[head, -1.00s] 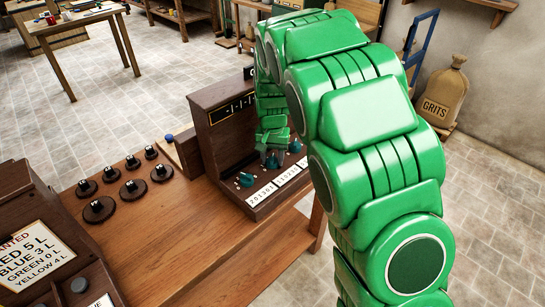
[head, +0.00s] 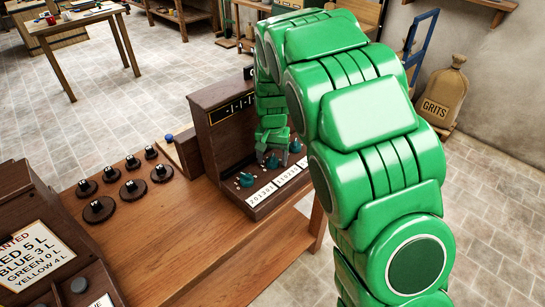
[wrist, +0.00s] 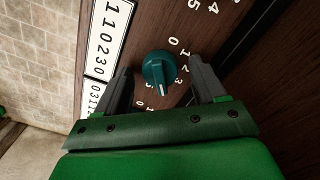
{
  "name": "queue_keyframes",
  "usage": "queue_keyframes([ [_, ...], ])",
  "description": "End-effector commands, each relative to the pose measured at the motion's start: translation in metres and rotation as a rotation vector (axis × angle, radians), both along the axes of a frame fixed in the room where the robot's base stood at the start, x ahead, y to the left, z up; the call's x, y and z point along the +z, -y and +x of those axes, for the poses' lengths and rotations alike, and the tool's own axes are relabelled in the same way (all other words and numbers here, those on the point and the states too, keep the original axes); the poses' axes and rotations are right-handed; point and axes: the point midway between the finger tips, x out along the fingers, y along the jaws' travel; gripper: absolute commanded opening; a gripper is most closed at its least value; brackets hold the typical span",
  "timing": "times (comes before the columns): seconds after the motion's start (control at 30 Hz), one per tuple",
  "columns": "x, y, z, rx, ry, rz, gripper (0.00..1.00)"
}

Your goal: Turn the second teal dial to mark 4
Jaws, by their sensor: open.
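Three teal dials run along the low ledge of a dark wooden panel: a front one (head: 246,180), a middle one (head: 272,162) and a far one (head: 295,146). My gripper (head: 273,158) is at the middle dial in the head view. In the wrist view one teal dial (wrist: 160,68) sits between the two spread fingers of my gripper (wrist: 163,88), with gaps on both sides. Its white pointer line faces the bottom of the picture, just past the 3. The figures 0 to 3 show on its right; the mark at the pointer tip is not clear.
White number cards (head: 262,194) line the panel's front edge, near the dials. Several dark round knobs (head: 132,188) stand on the wooden bench (head: 180,235) to the left. A notice board (head: 35,255) is at the lower left. The bench between is clear.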

Motion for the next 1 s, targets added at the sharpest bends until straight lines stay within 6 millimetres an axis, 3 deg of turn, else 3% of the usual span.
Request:
queue_keyframes([
  [0.17,0.013,0.0,0.001,0.0,0.002,0.001,0.7],
  [0.6,0.072,0.0,0.001,0.0,0.003,0.001,0.7],
  [1.0,0.077,0.001,0.0,0.0,0.0,0.0,0.7],
])
